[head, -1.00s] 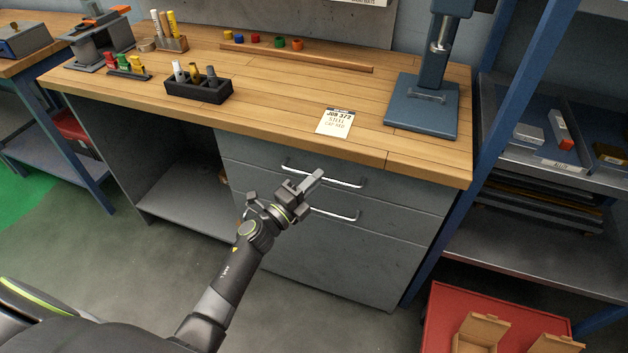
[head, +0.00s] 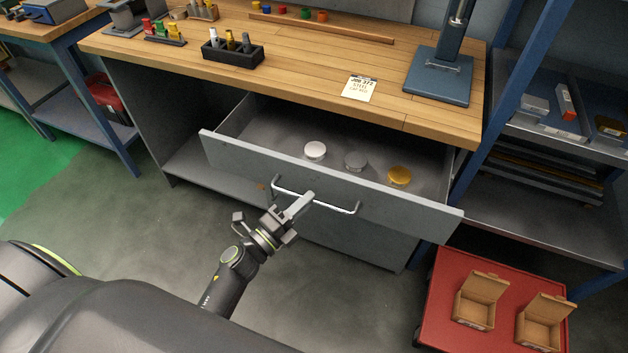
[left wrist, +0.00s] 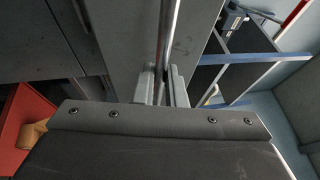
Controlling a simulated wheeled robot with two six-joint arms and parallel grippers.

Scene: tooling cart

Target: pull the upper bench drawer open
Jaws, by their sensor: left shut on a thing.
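The upper bench drawer (head: 240,151) stands well open, pulled out from under the wooden bench top. Its grey front carries a silver bar handle (head: 338,208). My left gripper (head: 303,202) is shut on this handle near its middle in the head view. In the left wrist view the handle (left wrist: 170,32) runs as a bar between the two fingers of my left gripper (left wrist: 164,86). Inside the drawer lie a white round thing (head: 315,150), a grey one (head: 355,161) and a yellow one (head: 399,175). My right gripper is in neither view.
The bench top (head: 300,75) holds a black holder (head: 232,50), a job card (head: 359,88) and a blue press (head: 437,75). A red cart (head: 440,303) with two open cardboard boxes stands right of the drawer. A blue-framed shelf (head: 540,180) rises behind it. Bare floor lies in front.

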